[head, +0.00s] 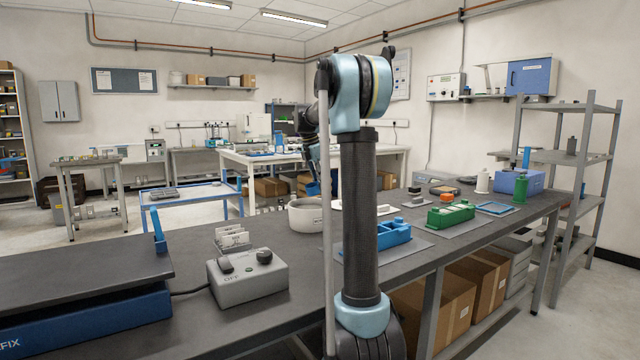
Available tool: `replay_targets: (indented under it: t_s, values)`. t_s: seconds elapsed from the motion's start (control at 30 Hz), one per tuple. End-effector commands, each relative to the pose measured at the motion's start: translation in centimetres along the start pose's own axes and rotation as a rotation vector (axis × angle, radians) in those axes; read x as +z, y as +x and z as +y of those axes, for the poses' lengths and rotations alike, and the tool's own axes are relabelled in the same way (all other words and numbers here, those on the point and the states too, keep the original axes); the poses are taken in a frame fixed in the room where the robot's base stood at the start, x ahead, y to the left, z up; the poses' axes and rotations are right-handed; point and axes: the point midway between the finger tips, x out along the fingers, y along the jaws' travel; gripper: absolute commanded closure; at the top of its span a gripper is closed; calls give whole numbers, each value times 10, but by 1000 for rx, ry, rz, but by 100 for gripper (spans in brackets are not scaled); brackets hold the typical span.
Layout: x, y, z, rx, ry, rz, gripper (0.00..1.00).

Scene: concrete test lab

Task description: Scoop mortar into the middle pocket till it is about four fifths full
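A blue three-part mould (392,232) sits on a grey plate on the dark bench, partly hidden behind my upright arm link. Its pockets are too small and covered to tell how full they are. A pale round bowl (305,217) stands to its left; what it holds cannot be made out. My arm rises in front of the bench and bends down behind its own link. My gripper (314,186) is around there, small and dark with a bit of blue, just above and behind the bowl. Its fingers are mostly hidden, so its opening does not show.
A green mould (451,214) on a plate lies right of the blue one. A grey control box (248,276) and a dark-topped blue machine (85,300) take up the bench's left. A blue box (519,182) and green and white items stand at the far right.

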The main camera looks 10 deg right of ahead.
Motion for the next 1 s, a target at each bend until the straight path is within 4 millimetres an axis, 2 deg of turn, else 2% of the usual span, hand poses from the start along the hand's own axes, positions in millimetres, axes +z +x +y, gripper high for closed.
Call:
replay_targets:
  t_s: [0.37,1.0]
  values:
    - [-6,6,2,1,-5,-22,100]
    - [-20,39,2,2,-4,-136,100]
